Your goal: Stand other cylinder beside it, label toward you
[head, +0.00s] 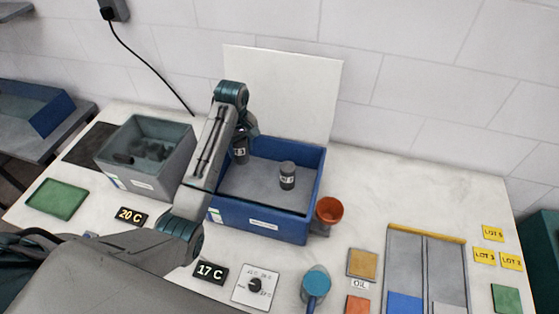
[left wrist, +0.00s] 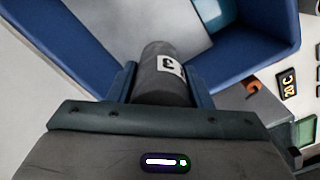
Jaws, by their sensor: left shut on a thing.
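A dark grey cylinder (head: 287,176) stands upright inside the blue crate (head: 287,230), right of its middle, with its white label facing me. My left gripper (head: 241,138) is shut on another dark grey cylinder (head: 240,153) near the crate's left side. The held cylinder looks about upright and part of its white label shows toward me. In the left wrist view the held cylinder (left wrist: 156,76) sits between both fingers of the gripper (left wrist: 163,88), its label on the right side. I cannot tell whether its base touches the crate floor. My right gripper is not in view.
A grey bin (head: 165,185) with dark pieces stands left of the crate. An orange cup (head: 329,210) is close to the crate's right side. A white panel (head: 290,90) rises behind. A dial plate (head: 256,286) and a blue-topped item (head: 316,283) lie in front.

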